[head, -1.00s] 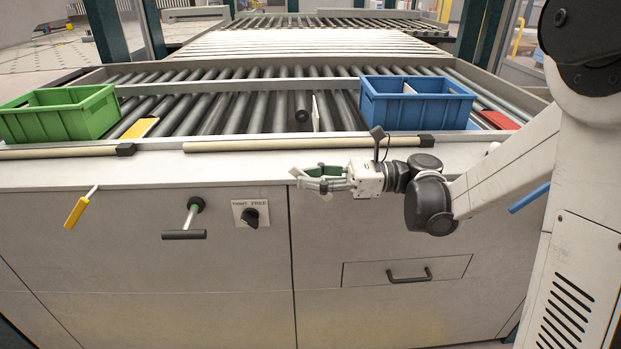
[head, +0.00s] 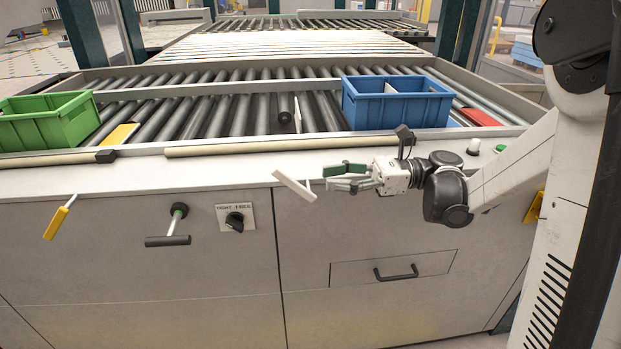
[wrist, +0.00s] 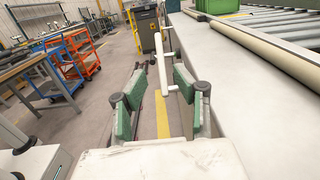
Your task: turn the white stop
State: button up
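The white stop (head: 295,187) is a white bar on a short stem at the front edge of the bench, tilted down to the right in the head view. My gripper (head: 336,178) is just right of it at about the same height, with its fingers pointing towards it. In the wrist view, the white stop (wrist: 160,64) stands ahead, with its lower end appearing between the green-padded fingertips of my gripper (wrist: 159,88). The fingers are apart and hold nothing. I cannot tell whether any finger touches the stop.
A yellow-handled lever (head: 57,221), a black T-handle (head: 168,241) and a black rotary knob (head: 234,221) are on the front panel to the left. A drawer handle (head: 396,273) is below. Green (head: 47,121) and blue (head: 397,103) bins stand above.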

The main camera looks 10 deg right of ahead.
jog(key=d, duration=0.3)
jog(key=shift+s+d, duration=0.1)
jog(key=shift+d, duration=0.05)
dwell(0.4)
jog(key=s+a+n+t+h+p, duration=0.2)
jog(key=s+a+n+h+p, duration=0.1)
jog(key=s+a+n+h, duration=0.5)
jog(key=s+d+n+t+h+p, duration=0.3)
jog(key=s+d+n+t+h, duration=0.1)
jog(key=s+d+n+h, duration=0.5)
jog(key=shift+s+d+r+n+h, duration=0.35)
jog(key=shift+n+h, duration=0.25)
jog(key=shift+n, duration=0.2)
